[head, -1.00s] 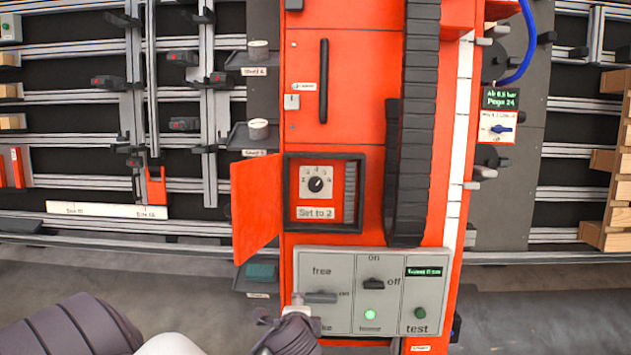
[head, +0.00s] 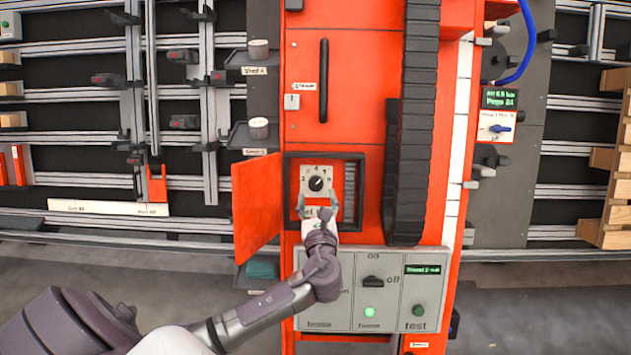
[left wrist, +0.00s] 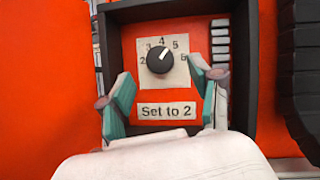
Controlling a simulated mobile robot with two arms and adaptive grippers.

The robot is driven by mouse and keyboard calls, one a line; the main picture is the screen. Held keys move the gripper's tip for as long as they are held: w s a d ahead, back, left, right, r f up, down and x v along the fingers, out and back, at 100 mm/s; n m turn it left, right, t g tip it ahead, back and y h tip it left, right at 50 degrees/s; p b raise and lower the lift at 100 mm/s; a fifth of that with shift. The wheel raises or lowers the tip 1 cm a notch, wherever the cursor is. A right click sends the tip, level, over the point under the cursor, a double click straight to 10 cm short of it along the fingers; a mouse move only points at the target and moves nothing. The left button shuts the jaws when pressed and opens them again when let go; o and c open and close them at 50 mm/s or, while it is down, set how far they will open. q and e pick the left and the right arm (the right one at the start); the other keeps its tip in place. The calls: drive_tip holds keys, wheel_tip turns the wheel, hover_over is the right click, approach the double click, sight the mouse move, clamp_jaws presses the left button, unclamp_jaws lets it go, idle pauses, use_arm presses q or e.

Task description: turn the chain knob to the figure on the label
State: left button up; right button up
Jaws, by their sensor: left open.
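The chain knob (head: 316,184) is a black round knob on a pale dial plate inside a dark-framed recess. In the left wrist view the knob (left wrist: 160,60) has a white pointer slanting up and right, between 4 and 5. The dial figures run from 2 at left to 6 at right. The label (left wrist: 167,110) below it reads "Set to 2". My left gripper (head: 317,204) is open at the recess, just below the knob in the head view. Its green-padded fingers (left wrist: 160,72) stand either side of the dial plate, apart from the knob. My right gripper is out of view.
An orange door (head: 257,208) stands open left of the recess. The dark frame (head: 364,222) walls the recess closely. A black cable chain (head: 411,150) hangs to its right. A grey switch panel (head: 343,318) lies below, partly behind my arm.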

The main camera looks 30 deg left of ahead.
sight(316, 186)
use_arm(q)
drive_tip(key=x, duration=0.6)
drive_tip(key=shift+w+a, duration=0.15)
drive_tip(key=shift+w, duration=0.05)
drive_tip(key=c, duration=1.2)
drive_tip(key=shift+o, duration=0.2)
